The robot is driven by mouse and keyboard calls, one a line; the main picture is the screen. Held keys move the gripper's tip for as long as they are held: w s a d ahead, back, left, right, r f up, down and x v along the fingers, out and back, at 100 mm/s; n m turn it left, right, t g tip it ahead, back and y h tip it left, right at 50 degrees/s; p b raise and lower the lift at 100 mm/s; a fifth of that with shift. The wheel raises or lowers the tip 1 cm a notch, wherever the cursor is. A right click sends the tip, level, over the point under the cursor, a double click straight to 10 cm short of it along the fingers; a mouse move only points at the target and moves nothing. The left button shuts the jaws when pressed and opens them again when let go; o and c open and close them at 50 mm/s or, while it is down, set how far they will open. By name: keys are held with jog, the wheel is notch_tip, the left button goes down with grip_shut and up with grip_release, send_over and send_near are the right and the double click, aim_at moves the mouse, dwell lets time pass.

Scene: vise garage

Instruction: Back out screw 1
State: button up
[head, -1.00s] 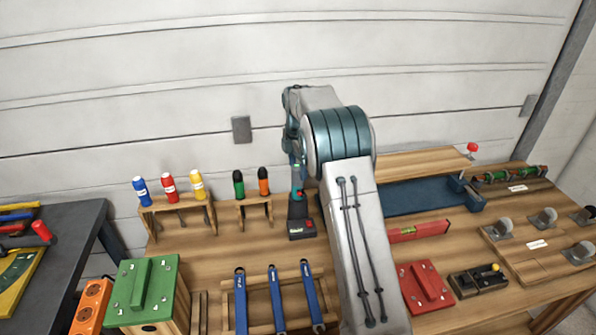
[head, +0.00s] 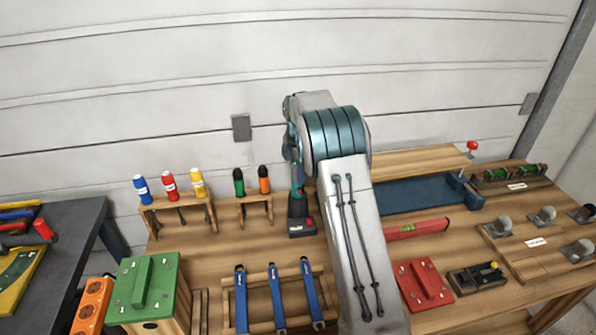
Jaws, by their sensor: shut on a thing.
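A cordless driver (head: 299,212) with a dark handle, a red button and a wide black battery base stands upright near the middle of the bench. My gripper (head: 297,178) is above it, mostly hidden by my arm, and appears shut on the driver's upper part. The driver's bit is not visible. A green lid (head: 163,287) with a raised bar and several small screws sits on a wooden box (head: 182,320) at the lower left. A red plate (head: 423,285) with small screws lies to the right of my arm. I cannot tell which screw is number 1.
Blue, red and yellow-handled tools stand in a wooden rack (head: 180,213); green and orange ones stand in a smaller rack (head: 253,207). Several blue wrenches (head: 277,300) lie in front. A blue vise (head: 415,194), a red level (head: 417,229) and a black clamp (head: 477,278) are on the right.

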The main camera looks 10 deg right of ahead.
jog(key=shift+r+p, duration=4.6)
jog(key=shift+r, duration=3)
jog(key=o, duration=0.4)
jog(key=c, duration=0.4)
